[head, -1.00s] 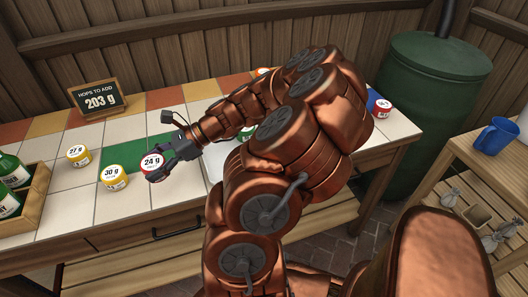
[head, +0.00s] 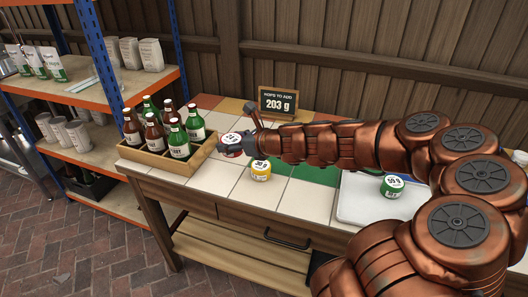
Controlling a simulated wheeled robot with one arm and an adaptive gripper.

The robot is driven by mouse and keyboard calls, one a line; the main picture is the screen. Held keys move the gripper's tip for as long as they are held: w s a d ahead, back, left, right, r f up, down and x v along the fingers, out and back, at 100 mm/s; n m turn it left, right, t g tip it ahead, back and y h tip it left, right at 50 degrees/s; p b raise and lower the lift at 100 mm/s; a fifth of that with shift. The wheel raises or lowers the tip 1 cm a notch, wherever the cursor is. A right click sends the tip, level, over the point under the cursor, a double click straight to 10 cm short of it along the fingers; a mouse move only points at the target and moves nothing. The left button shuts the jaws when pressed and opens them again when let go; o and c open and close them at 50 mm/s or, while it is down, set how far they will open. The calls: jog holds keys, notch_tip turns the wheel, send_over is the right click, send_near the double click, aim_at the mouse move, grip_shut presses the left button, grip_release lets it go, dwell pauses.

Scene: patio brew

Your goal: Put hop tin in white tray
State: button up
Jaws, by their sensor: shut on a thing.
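My gripper (head: 228,146) is at the left part of the tiled table, shut on a round hop tin (head: 233,153) with a red band and a white lid. The lid's print is partly covered by the fingers. I cannot tell how far the tin is above the tiles. A yellow hop tin (head: 261,171) stands just right and in front of it. The white tray (head: 352,211) lies on the right of the table, partly behind my arm. A green hop tin (head: 392,187) sits in it.
A wooden crate (head: 150,160) of green and brown bottles stands left of my gripper. A sign (head: 278,102) reading 203 g stands at the back. A green patch (head: 314,171) lies between the yellow tin and the tray. Shelves (head: 98,85) stand at far left.

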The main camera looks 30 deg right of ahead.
jog(key=w+a+r+m+h, duration=0.1)
jog(key=w+a+r, duration=0.1)
jog(key=w+a, duration=0.4)
jog(key=shift+r+m+h, duration=0.3)
jog(key=shift+h, duration=0.1)
